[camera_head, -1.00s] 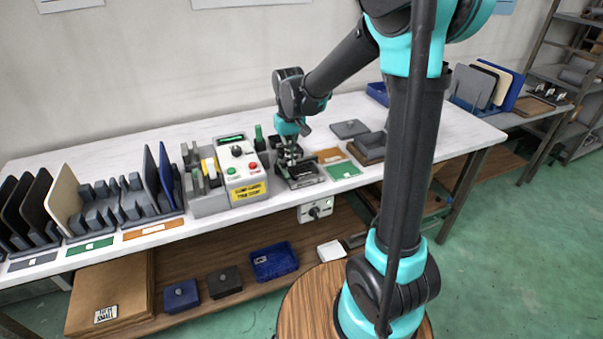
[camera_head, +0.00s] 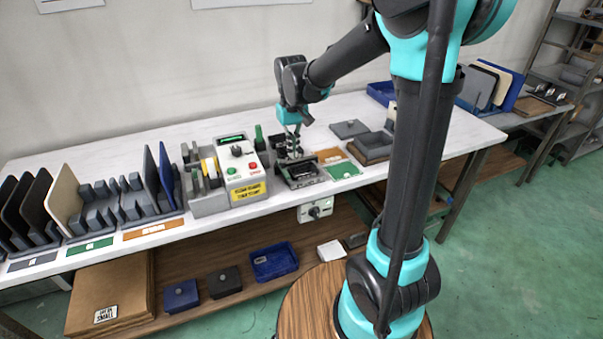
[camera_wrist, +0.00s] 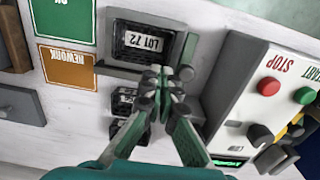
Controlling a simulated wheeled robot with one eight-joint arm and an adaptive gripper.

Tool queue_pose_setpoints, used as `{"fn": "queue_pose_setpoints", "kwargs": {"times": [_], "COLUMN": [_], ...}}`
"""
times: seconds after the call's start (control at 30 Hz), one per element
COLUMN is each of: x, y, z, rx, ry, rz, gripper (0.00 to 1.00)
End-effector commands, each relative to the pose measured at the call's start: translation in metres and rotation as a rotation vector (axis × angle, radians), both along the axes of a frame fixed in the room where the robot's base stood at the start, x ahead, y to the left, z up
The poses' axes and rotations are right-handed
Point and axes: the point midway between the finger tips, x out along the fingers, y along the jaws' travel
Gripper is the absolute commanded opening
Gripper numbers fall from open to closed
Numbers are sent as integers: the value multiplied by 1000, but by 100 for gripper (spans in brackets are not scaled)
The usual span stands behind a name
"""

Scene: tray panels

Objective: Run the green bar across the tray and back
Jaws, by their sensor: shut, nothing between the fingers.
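The dark tray (camera_head: 318,178) sits on the bench right of the control box. In the wrist view the tray (camera_wrist: 107,54) holds a dark panel marked LOT 72. A dark green strip (camera_wrist: 190,50) shows beside it, on the control box side. An upright green piece (camera_head: 259,138) stands by the control box in the head view; I cannot tell whether these are the same bar. My gripper (camera_head: 294,152) is shut and empty above the tray's far side. In the wrist view my gripper (camera_wrist: 163,72) partly hides a second dark labelled part (camera_wrist: 122,100).
The control box (camera_head: 243,174) with red and green buttons stands close on the left. An orange REWORK card (camera_wrist: 68,68) and a green OK card (camera_wrist: 62,20) lie on the other side. Panel racks (camera_head: 90,210) fill the bench's left end. A brown tray (camera_head: 372,148) is to the right.

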Motion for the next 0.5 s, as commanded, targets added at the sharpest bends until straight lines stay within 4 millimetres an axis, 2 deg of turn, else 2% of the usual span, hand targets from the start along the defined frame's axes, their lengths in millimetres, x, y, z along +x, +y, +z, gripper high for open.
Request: {"fn": "queue_pose_setpoints", "kwargs": {"times": [0.5], "x": [0], "y": [0], "z": [36], "rx": [0], "ry": [0], "rz": [0], "gripper": [0]}}
